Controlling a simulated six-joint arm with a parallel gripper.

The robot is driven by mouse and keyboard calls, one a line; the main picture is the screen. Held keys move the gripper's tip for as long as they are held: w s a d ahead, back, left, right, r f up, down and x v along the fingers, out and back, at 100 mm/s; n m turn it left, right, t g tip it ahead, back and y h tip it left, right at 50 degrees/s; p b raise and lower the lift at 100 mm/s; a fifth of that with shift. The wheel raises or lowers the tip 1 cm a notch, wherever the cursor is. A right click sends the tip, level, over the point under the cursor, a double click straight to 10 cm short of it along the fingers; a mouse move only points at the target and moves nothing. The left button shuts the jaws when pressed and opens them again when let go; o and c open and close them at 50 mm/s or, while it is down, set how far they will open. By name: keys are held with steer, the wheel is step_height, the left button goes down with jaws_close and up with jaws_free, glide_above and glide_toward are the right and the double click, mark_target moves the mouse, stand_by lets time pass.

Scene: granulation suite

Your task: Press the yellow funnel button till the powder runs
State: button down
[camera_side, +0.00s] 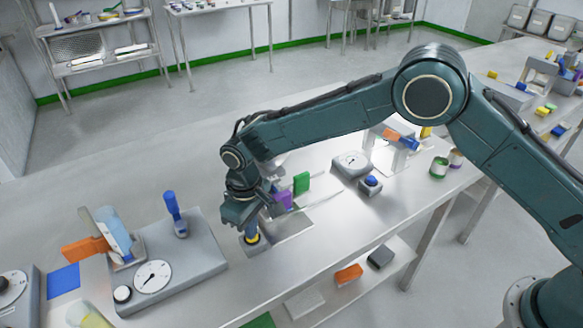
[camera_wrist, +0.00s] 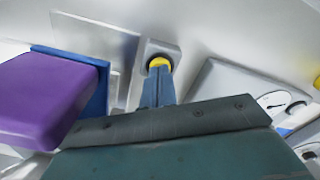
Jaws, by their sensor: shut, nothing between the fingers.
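The yellow button (camera_side: 252,239) sits on a small grey box (camera_side: 266,249) near the front edge of the steel bench. My gripper (camera_side: 250,229) points down right over it, its fingers shut and empty. In the wrist view the shut fingers (camera_wrist: 158,80) reach to the yellow button (camera_wrist: 159,62) and cover its near part. The tips look to be at the button's top; I cannot tell whether they press it down. No funnel can be clearly made out, and no running powder shows.
Close by my gripper stand a purple block (camera_side: 284,200), large in the wrist view (camera_wrist: 45,100), and a green block (camera_side: 301,183). A scale with a dial (camera_side: 153,276) lies left. A dial box (camera_side: 352,164) and a blue button (camera_side: 370,182) lie right.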

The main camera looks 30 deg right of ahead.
steer(key=shift+r, duration=3.45)
steer(key=shift+r, duration=0.8)
steer(key=shift+f, duration=0.15)
steer(key=shift+f, duration=3.15)
